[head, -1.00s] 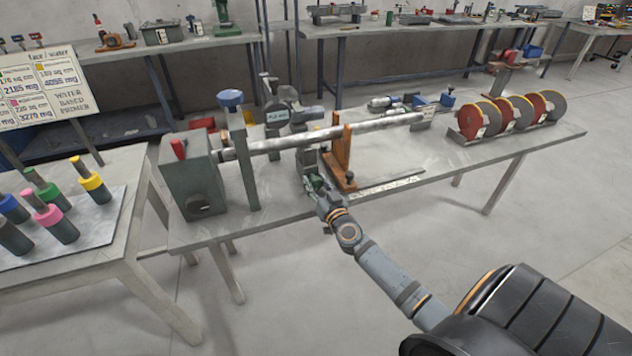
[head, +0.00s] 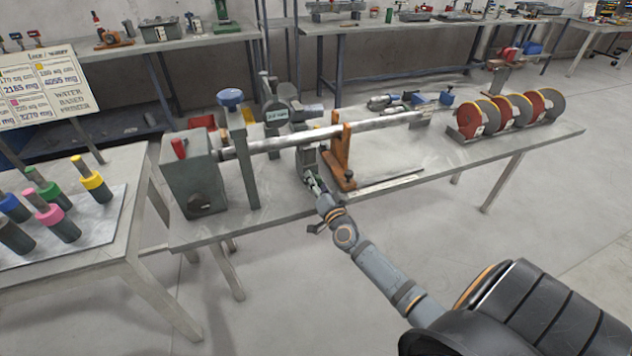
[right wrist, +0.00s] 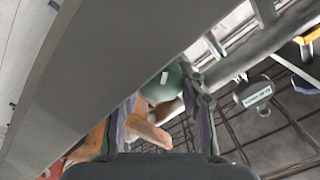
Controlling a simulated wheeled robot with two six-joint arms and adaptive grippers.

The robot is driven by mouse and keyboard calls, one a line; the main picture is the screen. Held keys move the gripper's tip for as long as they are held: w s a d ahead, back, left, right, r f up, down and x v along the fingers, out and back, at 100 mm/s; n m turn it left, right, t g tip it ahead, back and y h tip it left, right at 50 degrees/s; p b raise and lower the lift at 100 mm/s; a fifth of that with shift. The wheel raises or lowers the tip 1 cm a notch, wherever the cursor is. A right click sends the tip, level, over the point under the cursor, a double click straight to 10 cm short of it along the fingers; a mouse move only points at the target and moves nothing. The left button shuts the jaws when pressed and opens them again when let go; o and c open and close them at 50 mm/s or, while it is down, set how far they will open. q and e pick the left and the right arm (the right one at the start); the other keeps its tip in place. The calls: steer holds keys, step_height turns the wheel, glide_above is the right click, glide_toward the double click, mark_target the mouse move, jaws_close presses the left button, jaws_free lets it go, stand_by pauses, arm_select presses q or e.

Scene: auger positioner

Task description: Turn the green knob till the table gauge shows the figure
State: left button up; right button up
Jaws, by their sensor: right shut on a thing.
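The green knob (right wrist: 163,84) shows in the right wrist view, with a pale mark on its face. It lies between the fingers of my right gripper (right wrist: 165,112), which is shut on it. In the head view my right gripper (head: 313,184) is at the front of the bench, low on the grey positioner (head: 307,160), and mostly hides the knob. The table gauge (head: 277,115) is a small pale display behind the long bar. Its figure is too small to read surely. A pale readout plate (right wrist: 257,96) shows in the right wrist view. My left gripper is not in view.
A long grey bar (head: 385,124) runs from a grey headstock box (head: 194,180) past an orange-brown stand (head: 341,160) close right of my gripper. Several red and grey discs (head: 505,112) stand at the bench's right.

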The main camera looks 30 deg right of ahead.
mark_target(316, 177)
steer(key=shift+f, duration=0.1)
stand_by(0.3)
steer(key=o, duration=1.2)
step_height(316, 177, up, 10)
steer(key=shift+r, duration=0.1)
